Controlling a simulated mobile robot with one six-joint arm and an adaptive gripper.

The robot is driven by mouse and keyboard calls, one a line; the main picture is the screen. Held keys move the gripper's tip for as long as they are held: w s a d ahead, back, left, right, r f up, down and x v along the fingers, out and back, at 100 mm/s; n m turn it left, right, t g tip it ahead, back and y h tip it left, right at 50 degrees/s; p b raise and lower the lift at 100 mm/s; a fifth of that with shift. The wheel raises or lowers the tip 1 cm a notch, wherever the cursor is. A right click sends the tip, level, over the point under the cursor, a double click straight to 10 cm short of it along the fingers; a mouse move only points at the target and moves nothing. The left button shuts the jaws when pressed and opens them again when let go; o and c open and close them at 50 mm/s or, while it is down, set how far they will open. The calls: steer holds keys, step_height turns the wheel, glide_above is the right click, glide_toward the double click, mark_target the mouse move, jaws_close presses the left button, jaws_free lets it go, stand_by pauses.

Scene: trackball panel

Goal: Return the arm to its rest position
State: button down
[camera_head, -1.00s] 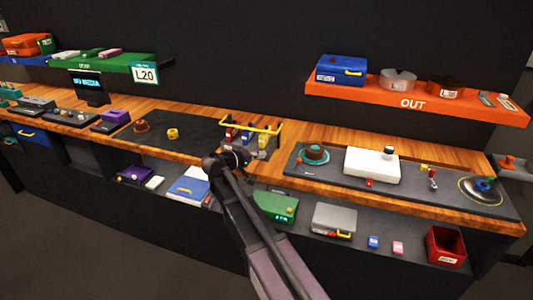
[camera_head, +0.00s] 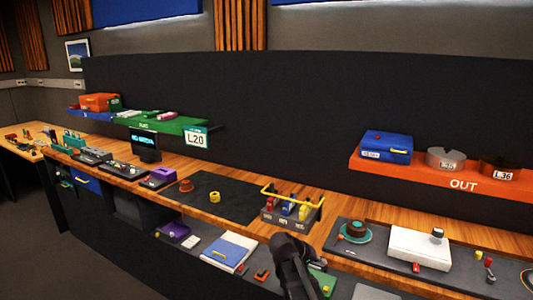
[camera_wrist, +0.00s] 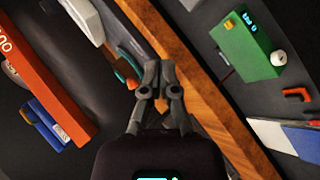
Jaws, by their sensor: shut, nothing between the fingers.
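My gripper (camera_wrist: 152,80) is shut and empty in the wrist view, its two grey fingers together over the wooden counter edge. In the head view my dark arm (camera_head: 292,268) rises at the bottom centre, in front of the lower shelf. The dark panel (camera_head: 350,262) with a teal disc (camera_head: 355,232) and a white box (camera_head: 420,248) lies on the wooden counter, right of my arm.
A grey caddy (camera_head: 290,218) with a yellow handle stands on the counter just behind my arm. An orange OUT shelf (camera_head: 430,183) hangs at right. A green box (camera_wrist: 245,52) is on the lower shelf. The dark mat (camera_head: 225,195) is mostly clear.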

steer(key=s+a+f+g+y+p, duration=0.1)
steer(key=s+f+g+y, duration=0.2)
steer(key=s+y, duration=0.6)
steer(key=s+f, duration=0.2)
steer(key=s, duration=0.6)
steer(key=shift+m+y, duration=0.3)
steer(key=shift+m, duration=0.1)
steer(key=shift+a+f, duration=0.1)
